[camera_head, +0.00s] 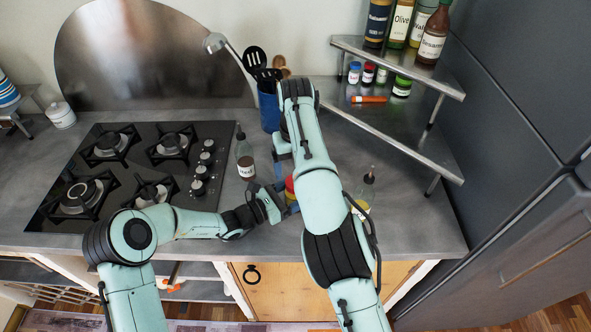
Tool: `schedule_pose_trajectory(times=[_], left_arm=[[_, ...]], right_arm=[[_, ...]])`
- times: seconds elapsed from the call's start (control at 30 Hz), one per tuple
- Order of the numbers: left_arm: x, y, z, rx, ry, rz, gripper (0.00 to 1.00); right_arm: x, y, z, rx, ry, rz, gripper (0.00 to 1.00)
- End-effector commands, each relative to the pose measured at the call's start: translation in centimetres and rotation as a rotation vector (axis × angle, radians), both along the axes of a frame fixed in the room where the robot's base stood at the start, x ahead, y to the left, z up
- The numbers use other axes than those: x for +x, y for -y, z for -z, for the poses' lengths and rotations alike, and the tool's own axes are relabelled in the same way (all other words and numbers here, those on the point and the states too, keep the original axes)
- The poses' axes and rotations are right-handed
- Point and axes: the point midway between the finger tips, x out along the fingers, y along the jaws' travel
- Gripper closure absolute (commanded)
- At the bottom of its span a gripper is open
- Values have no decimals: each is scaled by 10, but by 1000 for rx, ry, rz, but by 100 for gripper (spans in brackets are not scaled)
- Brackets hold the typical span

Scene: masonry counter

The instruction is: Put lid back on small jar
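A small jar-like item (290,188) with red and yellow on it stands on the counter, partly hidden behind my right forearm. My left gripper (279,203) reaches in from the left just beside its lower part; whether the fingers touch it or are closed is unclear. My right gripper (281,150) is near the blue utensil holder, mostly hidden by its own arm, and I cannot tell its state or whether it holds anything. I cannot make out a separate lid.
A gas hob (135,170) fills the left counter. A dark sauce bottle (245,158) and a bottle with yellow contents (365,192) flank the arms. The blue utensil holder (268,108) stands behind. The metal shelf (400,65) bears tall bottles. The counter's right front is clear.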

Motion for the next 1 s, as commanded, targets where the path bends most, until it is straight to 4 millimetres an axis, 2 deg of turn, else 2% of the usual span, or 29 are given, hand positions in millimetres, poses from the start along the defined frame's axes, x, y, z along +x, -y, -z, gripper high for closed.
schedule_pose_trajectory(times=[0.27,0.43,0.57,1.0], left_arm=[[0,0,0,1,-1,-1,100],[0,0,0,1,-1,-1,100],[0,0,0,1,-1,-1,100],[0,0,0,1,-1,0,100]], right_arm=[[0,0,0,0,0,-17,19],[0,-1,-1,0,-1,-191,19],[0,-2,-2,0,-4,-456,19],[0,-4,-10,5,-9,-1486,19]])
